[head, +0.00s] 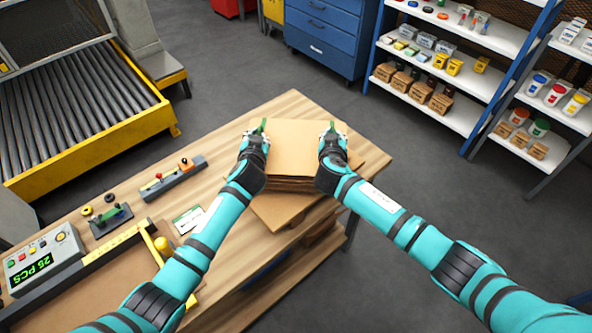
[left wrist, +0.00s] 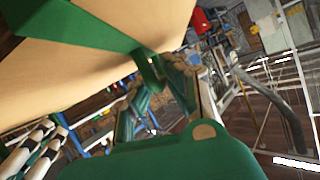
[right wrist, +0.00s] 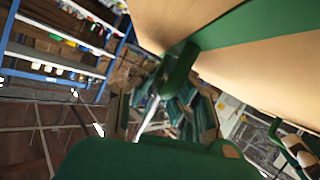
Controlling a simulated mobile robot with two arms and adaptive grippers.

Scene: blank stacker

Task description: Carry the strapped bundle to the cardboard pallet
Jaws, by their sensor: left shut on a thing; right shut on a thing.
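The strapped bundle (head: 296,150) is a stack of flat brown cardboard blanks at the far right end of the wooden bench. Green strap shows on its brown face in the left wrist view (left wrist: 85,28) and right wrist view (right wrist: 240,30). My left gripper (head: 256,136) is shut on its left side, at a green strap tab. My right gripper (head: 332,138) is shut on its right side, at another green tab. The cardboard pallet appears to be the brown board (head: 282,210) under the bundle, mostly hidden. Whether the bundle touches it, I cannot tell.
The bench (head: 150,205) carries a counter box (head: 42,262) reading 26 PCS, a yellow ruler guide (head: 112,245) and small tools. A roller conveyor (head: 75,105) stands left, a blue cabinet (head: 325,35) behind, shelves (head: 450,75) at back right. The floor right of the bench is clear.

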